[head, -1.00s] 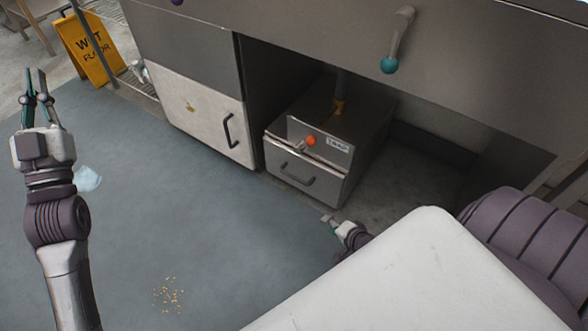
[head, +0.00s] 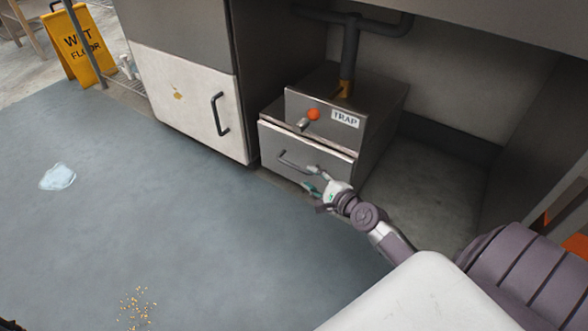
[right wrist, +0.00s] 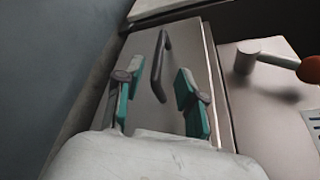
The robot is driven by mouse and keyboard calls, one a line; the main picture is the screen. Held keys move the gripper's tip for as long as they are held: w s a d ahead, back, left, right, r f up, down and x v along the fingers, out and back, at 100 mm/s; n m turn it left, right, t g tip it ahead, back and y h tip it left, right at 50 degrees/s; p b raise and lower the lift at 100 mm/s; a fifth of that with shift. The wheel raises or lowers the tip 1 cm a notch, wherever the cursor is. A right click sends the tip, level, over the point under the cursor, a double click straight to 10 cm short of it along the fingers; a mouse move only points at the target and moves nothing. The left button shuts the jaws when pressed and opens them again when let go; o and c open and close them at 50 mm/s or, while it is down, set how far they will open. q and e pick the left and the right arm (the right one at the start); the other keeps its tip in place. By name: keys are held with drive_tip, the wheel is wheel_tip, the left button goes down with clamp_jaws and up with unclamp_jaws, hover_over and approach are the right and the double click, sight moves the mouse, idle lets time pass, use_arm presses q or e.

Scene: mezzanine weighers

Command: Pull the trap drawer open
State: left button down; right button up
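The trap drawer (head: 275,139) is the lower front of a grey metal box labelled TRAP (head: 345,118), under the counter. It looks shut. Its dark bar handle (head: 290,163) is partly close behind my right gripper (head: 311,178) in the head view. That gripper is open and empty, just in front of the drawer. In the right wrist view, the handle (right wrist: 158,62) stands ahead of the gap between the two teal-padded fingers (right wrist: 157,82), and they do not appear closed on it. My left gripper is out of view.
An orange knob (head: 313,114) on a short lever sits above the drawer. A white cabinet door (head: 190,105) is left of the box. Floor before the drawer is clear.

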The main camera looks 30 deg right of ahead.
sight(298, 169)
drive_tip(key=b+x, duration=0.2)
drive_tip(key=x, duration=0.5)
drive_tip(key=shift+w+f+b, duration=0.3)
drive_tip(key=shift+w+b, duration=0.05)
drive_tip(key=shift+b, duration=0.05)
drive_tip(key=shift+w, duration=0.5)
clamp_jaws()
